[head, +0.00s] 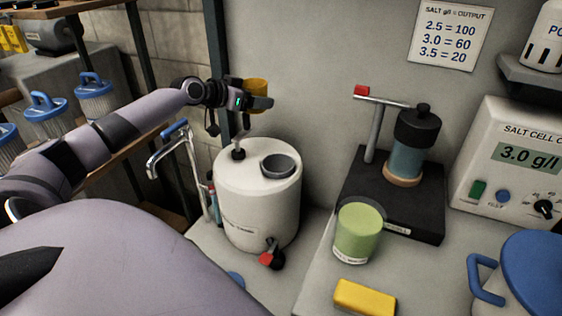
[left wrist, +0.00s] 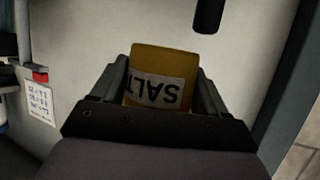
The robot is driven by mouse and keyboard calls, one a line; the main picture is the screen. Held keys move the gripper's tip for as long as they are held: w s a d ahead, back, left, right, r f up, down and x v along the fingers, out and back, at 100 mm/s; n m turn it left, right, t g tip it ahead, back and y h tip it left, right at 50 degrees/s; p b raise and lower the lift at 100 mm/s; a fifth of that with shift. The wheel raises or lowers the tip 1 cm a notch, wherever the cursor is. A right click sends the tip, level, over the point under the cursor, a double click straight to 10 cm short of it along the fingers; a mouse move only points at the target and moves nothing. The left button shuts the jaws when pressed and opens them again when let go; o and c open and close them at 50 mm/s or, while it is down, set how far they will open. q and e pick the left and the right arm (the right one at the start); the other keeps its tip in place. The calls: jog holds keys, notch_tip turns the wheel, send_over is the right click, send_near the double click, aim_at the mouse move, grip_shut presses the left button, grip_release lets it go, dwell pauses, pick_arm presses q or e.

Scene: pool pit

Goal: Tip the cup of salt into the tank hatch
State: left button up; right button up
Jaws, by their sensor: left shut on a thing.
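A yellow cup (head: 257,86) is held in my left gripper (head: 258,103), above the white tank. In the left wrist view the cup (left wrist: 160,70) sits between the two fingers (left wrist: 162,92), and its white label reads SALT. The cup looks roughly upright in the head view; its contents are hidden. The white tank (head: 240,208) stands on the counter below the gripper. Its round grey hatch (head: 278,166) is on top, toward the right, below and a little right of the cup. I see no salt falling. My right gripper is not in view.
To the right are a clear cup of green stuff (head: 359,232), a yellow block (head: 364,297), a black stand (head: 400,200) and a blue-lidded container (head: 535,270). A post rises behind the gripper.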

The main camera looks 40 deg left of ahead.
aim_at(261, 111)
pick_arm(q)
jog(key=shift+s+d+f+m+y+p, duration=0.15)
jog(key=shift+d+f+m+y+p, duration=0.1)
jog(key=shift+d+m+y+p, duration=0.4)
jog(key=shift+d+f+m+t, duration=0.2)
jog(key=shift+f+m+t, duration=0.1)
jog(key=shift+t, duration=0.1)
jog(key=shift+s+d+f+m+t+y, duration=0.2)
jog(key=shift+d+f+m+y, duration=0.1)
jog(key=shift+d+m+y, duration=0.15)
jog(key=shift+s+d+f+m+t+y, duration=0.1)
jog(key=shift+d+f+m+t+y, duration=0.1)
jog(key=shift+d+f+m+y, duration=0.15)
jog(key=f+m+t+b, duration=0.1)
jog(key=m+b, duration=0.1)
jog(key=b, duration=0.2)
jog(key=d+f+m+t+y+b, duration=0.1)
jog(key=f+m+b, duration=0.1)
jog(key=b, duration=0.3)
jog(key=d+f+m+t+y+b, duration=0.1)
jog(key=m+b, duration=0.2)
jog(key=b, duration=0.1)
jog(key=shift+s+d+f+m+b, duration=0.1)
jog(key=shift+s+f+m+b, duration=0.15)
jog(key=shift+f+b, duration=0.1)
jog(key=shift+d, duration=0.1)
